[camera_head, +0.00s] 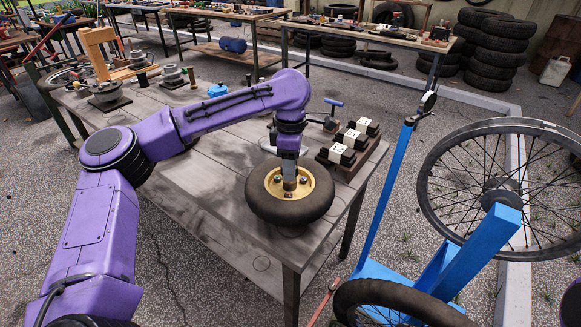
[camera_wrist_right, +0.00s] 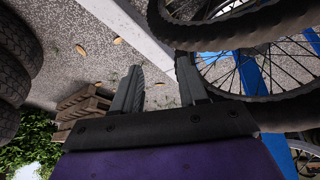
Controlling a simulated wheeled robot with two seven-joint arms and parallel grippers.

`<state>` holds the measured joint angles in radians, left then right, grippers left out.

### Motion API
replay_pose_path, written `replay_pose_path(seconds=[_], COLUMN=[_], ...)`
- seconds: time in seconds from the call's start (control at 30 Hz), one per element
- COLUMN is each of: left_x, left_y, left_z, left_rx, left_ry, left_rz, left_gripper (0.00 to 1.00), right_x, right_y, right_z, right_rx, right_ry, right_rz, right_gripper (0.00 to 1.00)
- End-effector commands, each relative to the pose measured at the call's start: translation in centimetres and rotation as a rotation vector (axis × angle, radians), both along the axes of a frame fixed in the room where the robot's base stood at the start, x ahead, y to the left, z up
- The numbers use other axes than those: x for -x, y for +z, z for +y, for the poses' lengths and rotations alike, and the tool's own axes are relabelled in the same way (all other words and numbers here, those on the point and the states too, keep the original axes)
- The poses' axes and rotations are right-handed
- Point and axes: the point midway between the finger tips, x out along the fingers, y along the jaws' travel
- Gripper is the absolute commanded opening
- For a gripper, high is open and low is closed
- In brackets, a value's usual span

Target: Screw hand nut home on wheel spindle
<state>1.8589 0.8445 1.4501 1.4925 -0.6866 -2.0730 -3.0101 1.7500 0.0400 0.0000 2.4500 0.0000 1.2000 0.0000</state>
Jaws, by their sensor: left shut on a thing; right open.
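The wheel (camera_head: 272,209), a black tyre with a yellow hub, lies flat on the grey table near its front right corner. My left gripper (camera_head: 289,183) points straight down over the middle of the hub. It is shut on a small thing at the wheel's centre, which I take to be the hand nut. The fingers hide most of the nut and the spindle, so I cannot tell how far down the nut sits. My right gripper (camera_wrist_right: 160,68) is open and empty in the right wrist view, away from the wheel, near a spoked wheel.
A wooden block with black-and-white pieces (camera_head: 350,144) stands right behind the wheel. A blue T-handled tool (camera_head: 333,104) and a blue cap (camera_head: 217,90) are farther back. A blue stand (camera_head: 487,243) with spoked wheels (camera_head: 503,187) fills the right. The table's left front is clear.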

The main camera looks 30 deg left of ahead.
Motion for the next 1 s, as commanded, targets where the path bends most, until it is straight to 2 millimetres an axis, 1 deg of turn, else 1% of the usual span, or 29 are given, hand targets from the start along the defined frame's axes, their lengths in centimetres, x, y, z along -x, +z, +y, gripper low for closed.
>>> replay_pose_path(seconds=[0.2, 0.4, 0.43, 0.47, 0.5, 0.7, 0.73, 0.8, 1.0], left_x=[0.0, 0.0, 0.0, 0.0, 0.0, 0.0, 0.0, 0.0, 0.0], left_y=[0.0, -0.3, 0.0, 0.1, 0.1, 0.1, 0.1, 0.0, 0.0], left_z=[0.0, -0.1, -0.1, -0.1, -0.1, 0.0, 0.0, 0.0, 0.0], left_rx=[0.000, 0.001, 0.001, 0.000, 0.000, 0.000, 0.000, 0.000, -0.001], left_ry=[0.000, -0.028, -0.029, -0.028, -0.028, -0.027, -0.027, -0.027, -0.027], left_rz=[0.000, 0.001, 0.001, 0.001, 0.001, 0.001, 0.001, 0.001, 0.001], left_gripper=[0.18, 0.18, 0.54, 0.64, 0.77, 0.78, 0.81, 0.99, 0.99], right_x=[0.0, 0.0, 0.0, 0.0, 0.0, 0.0, 0.0, 0.0, 0.0], right_y=[0.0, -1.3, -1.1, -1.0, -0.9, -0.9, -0.9, -0.9, -0.9], right_z=[0.0, 0.0, 0.0, 0.0, 0.0, 0.0, 0.0, 0.0, 0.0], right_rx=[0.000, 0.000, 0.000, 0.000, 0.000, 0.000, 0.000, 0.000, 0.000], right_ry=[0.000, 0.000, 0.000, 0.000, 0.000, 0.000, 0.000, 0.000, 0.000], right_rz=[0.000, 0.000, 0.000, 0.000, 0.000, 0.000, 0.000, 0.000, 0.000], right_gripper=[0.43, 0.43, 0.43, 0.43, 0.43, 0.43, 0.43, 0.43, 0.43])
